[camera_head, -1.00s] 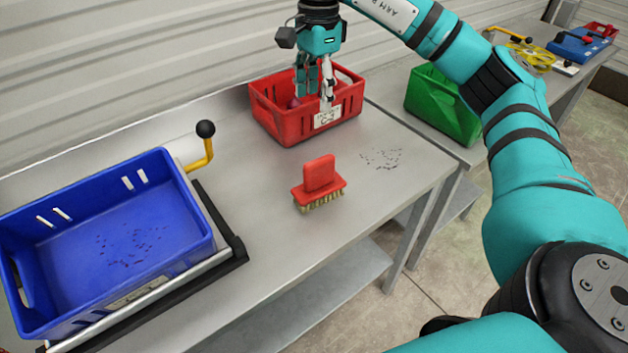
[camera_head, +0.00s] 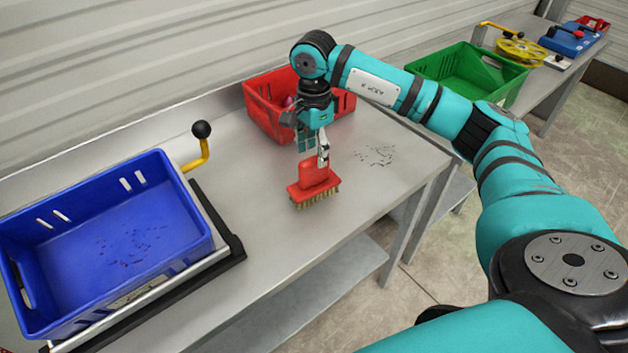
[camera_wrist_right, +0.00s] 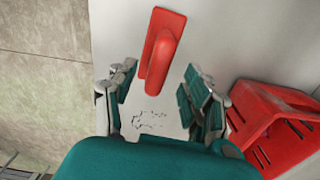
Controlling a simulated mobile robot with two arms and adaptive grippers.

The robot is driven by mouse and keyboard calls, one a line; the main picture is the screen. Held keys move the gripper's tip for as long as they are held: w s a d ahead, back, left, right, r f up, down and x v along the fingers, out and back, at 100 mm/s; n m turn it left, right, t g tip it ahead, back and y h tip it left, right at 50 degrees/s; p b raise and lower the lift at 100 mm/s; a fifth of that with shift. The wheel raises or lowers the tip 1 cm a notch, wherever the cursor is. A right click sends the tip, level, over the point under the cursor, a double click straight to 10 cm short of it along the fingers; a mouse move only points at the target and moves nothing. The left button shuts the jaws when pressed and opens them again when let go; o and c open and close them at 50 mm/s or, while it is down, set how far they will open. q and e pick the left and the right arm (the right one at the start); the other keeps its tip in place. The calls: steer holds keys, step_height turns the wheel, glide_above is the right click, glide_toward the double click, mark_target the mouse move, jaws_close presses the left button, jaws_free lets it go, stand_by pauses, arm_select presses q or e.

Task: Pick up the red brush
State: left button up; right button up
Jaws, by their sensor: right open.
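The red brush (camera_head: 314,185) stands bristles down on the grey metal table, its red handle block upward. My right gripper (camera_head: 313,150) is just above the brush's handle, pointing down and open. In the right wrist view the brush (camera_wrist_right: 161,50) lies ahead of and between the two spread fingers of the right gripper (camera_wrist_right: 160,100), and nothing is held. Contact between fingers and handle cannot be told. My left gripper is not in view.
A red crate (camera_head: 262,108) stands behind the gripper. A blue crate (camera_head: 180,230) sits at the left on a frame with a yellow lever (camera_head: 200,155). A green crate (camera_head: 470,70) is at the right. Dark specks (camera_head: 376,155) mark the bare table right of the brush.

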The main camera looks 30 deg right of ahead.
mark_target(314, 178)
steer(key=shift+f, duration=1.4)
jaws_close()
